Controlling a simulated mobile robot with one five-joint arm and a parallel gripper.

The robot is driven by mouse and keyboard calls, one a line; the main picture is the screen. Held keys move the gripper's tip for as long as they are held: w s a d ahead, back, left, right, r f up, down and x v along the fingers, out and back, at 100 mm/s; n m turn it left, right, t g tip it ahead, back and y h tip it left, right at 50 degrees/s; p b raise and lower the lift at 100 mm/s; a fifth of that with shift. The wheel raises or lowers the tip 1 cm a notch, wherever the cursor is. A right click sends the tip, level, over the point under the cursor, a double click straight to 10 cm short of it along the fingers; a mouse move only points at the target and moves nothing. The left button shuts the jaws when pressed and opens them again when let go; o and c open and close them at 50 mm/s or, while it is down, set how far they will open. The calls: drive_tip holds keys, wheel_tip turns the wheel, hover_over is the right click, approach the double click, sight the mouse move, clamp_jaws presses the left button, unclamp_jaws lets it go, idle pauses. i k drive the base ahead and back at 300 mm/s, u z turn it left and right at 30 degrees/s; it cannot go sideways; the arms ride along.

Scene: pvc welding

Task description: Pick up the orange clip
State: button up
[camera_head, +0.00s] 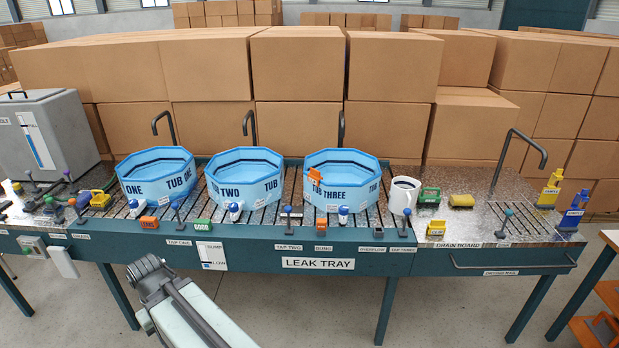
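A smaller orange block (149,223) lies on the front edge of the bench, below tub one. My arm reaches up from the bottom, and its dark end (149,270) is in front of the bench, left of the LEAK TRAY label. It is well to the left of and below the orange clip, apart from it. The fingers cannot be made out clearly, and I see nothing held.
Tubs one (157,190) and two (243,192) stand left of tub three, with dark curved taps behind. A white mug (402,196) stands right of tub three. Several small knobs line the bench's front edge. Stacked cartons (300,65) fill the back. Floor in front is clear.

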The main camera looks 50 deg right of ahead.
sight(315, 177)
drive_tip(key=u, duration=0.05)
drive_tip(key=i, duration=1)
drive_tip(key=z, duration=0.05)
